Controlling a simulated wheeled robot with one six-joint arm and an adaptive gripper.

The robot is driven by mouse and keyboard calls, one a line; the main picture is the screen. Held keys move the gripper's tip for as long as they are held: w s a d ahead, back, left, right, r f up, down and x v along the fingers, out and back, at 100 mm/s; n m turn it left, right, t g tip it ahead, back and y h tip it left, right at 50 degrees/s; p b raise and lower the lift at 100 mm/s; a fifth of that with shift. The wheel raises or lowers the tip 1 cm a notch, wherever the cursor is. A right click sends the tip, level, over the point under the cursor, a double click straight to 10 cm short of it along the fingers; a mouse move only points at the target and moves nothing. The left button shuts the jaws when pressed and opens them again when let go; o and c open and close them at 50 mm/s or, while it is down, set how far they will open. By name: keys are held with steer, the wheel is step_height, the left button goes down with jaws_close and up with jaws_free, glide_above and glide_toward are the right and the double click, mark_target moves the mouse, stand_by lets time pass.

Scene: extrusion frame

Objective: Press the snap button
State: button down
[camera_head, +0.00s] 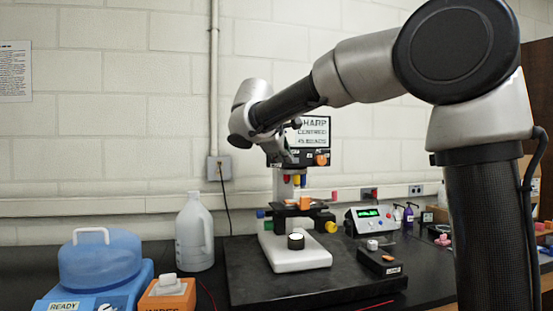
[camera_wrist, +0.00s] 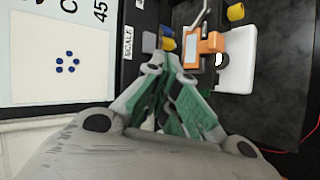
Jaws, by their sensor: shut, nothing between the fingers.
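A microscope (camera_head: 298,258) with a white base stands on a dark slab, with a screen (camera_head: 312,132) behind it. An orange button-like piece (camera_head: 321,159) sits on the screen's lower bezel; I cannot read a snap label on it. A small black box (camera_head: 380,262) with an orange spot lies right of the base, its label too small to read. My gripper (camera_head: 287,160) hangs in front of the screen's lower left, above the microscope stage. In the wrist view my gripper (camera_wrist: 166,60) has its green-padded fingers shut and empty, beside the bezel marked SCALE.
An orange piece (camera_wrist: 203,46) sits at the microscope stage. A green-lit display unit (camera_head: 370,218) stands at right. A white jug (camera_head: 194,232), blue-lidded container (camera_head: 98,262) and orange wipes box (camera_head: 168,294) stand at left. The slab's front (camera_head: 300,291) is clear.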

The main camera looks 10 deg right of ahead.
steer(key=shift+w, duration=0.1)
stand_by(0.3)
steer(key=shift+w, duration=0.35)
steer(key=shift+w, duration=0.4)
stand_by(0.6)
steer(key=shift+s, duration=0.85)
steer(key=shift+s, duration=2.55)
